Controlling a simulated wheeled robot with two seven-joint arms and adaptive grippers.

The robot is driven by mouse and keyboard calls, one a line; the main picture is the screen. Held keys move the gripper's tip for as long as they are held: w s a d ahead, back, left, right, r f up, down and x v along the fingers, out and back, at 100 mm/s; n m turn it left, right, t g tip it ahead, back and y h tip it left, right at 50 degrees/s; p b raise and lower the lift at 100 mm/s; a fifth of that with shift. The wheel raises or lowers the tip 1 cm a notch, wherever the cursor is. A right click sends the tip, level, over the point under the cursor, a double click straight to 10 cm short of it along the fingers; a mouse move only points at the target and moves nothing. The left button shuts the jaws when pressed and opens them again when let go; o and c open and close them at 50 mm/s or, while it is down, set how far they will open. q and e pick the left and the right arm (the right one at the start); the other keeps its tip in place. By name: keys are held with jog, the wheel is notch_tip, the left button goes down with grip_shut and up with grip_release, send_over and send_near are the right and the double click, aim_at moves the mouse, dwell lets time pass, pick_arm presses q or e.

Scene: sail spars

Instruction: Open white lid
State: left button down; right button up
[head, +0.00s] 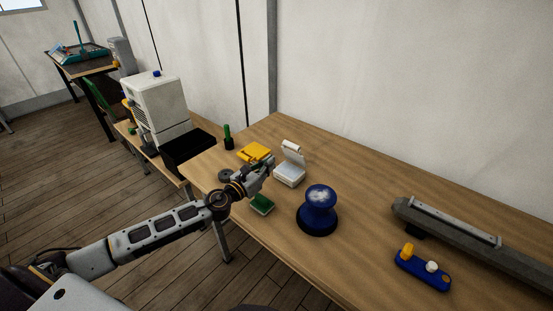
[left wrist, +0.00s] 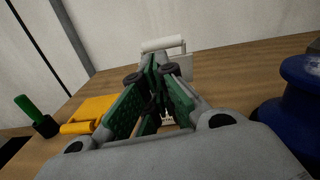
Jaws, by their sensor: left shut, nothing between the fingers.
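A small white box (head: 289,176) stands on the wooden table with its white lid (head: 293,153) raised and tilted back. In the left wrist view the white lid (left wrist: 164,44) shows just past my fingertips. My left gripper (head: 268,163) is shut and empty, at the left side of the box and close to it. In the left wrist view its green-padded fingers (left wrist: 157,72) come together and hide part of the box. I cannot tell whether the fingertips touch the lid. My right gripper is in neither view.
A blue spool-shaped object (head: 318,208) stands to the right. A grey rail (head: 470,232) and a blue holder (head: 422,270) lie farther right. A wall runs behind.

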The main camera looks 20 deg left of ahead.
aim_at(290, 147)
pick_arm(q)
jog(key=shift+m+h, duration=0.3)
jog(key=shift+m, duration=0.3)
jog(key=shift+r+p+x, duration=0.2)
jog(key=shift+p+x, duration=0.55)
jog(key=shift+x, duration=2.5)
jog(key=shift+p+x, duration=0.3)
jog(key=shift+x, duration=2.7)
jog(key=shift+d+r, duration=0.1)
jog(key=shift+d, duration=0.05)
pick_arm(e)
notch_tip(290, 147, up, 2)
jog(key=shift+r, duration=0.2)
pick_arm(q)
jog(key=shift+w, duration=0.1)
